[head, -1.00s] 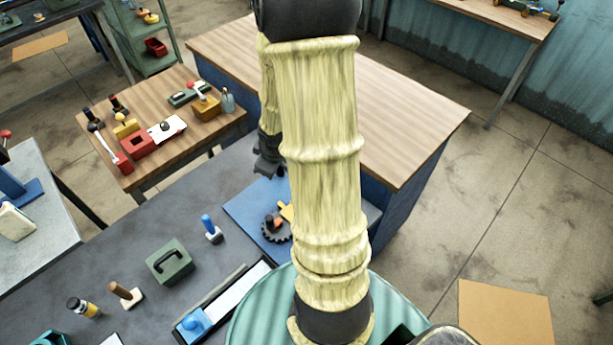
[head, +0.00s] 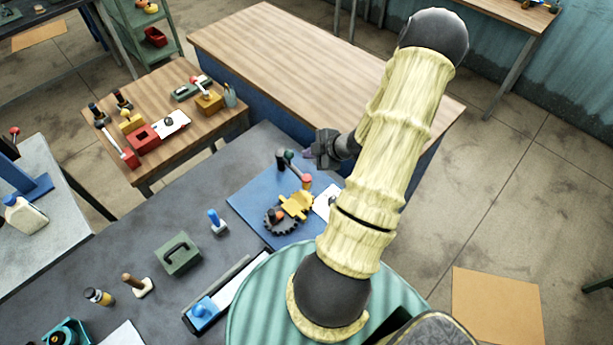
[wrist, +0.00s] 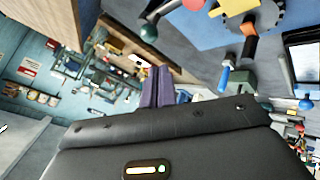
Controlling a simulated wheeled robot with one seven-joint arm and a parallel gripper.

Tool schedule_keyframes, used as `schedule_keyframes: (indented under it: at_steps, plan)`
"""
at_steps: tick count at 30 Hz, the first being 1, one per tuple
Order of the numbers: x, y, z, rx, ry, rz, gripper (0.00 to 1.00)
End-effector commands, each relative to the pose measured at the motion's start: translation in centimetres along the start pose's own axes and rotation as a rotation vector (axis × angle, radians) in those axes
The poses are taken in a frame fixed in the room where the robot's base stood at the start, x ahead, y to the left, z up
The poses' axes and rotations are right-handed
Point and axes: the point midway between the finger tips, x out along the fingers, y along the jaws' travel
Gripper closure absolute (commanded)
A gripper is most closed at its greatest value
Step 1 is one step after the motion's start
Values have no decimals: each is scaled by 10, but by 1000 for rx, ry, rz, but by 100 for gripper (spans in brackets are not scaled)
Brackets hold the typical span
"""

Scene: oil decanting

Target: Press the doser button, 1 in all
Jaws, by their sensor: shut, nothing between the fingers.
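My gripper (head: 310,153) is shut and empty, above the back of the blue mat (head: 250,203) in the head view. Its purple fingers (wrist: 157,86) are together in the wrist view. On the mat below it are a dark green ball-ended part (head: 289,156) and a small red-topped piece (head: 306,181); both show at the top of the wrist view, the green ball (wrist: 148,32) near the fingers. I cannot tell which part is the doser button. My gripper appears apart from these parts.
A yellow block (head: 296,205) and a dark gear (head: 279,222) lie on the mat. A blue-handled stamp (head: 217,221) and a green box with a handle (head: 178,253) stand to the left. A wooden table (head: 270,45) is behind, its top clear.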

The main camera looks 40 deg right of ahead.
Motion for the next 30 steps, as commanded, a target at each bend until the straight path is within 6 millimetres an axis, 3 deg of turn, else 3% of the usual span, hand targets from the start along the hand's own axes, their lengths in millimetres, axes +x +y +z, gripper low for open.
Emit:
schedule_keyframes:
  at_steps: [8,24,30]
  plan:
    - [9,-7,7,2,-2,-1,100]
    - [54,-40,39,1,-2,-2,100]
    - [61,-45,45,2,-3,-2,100]
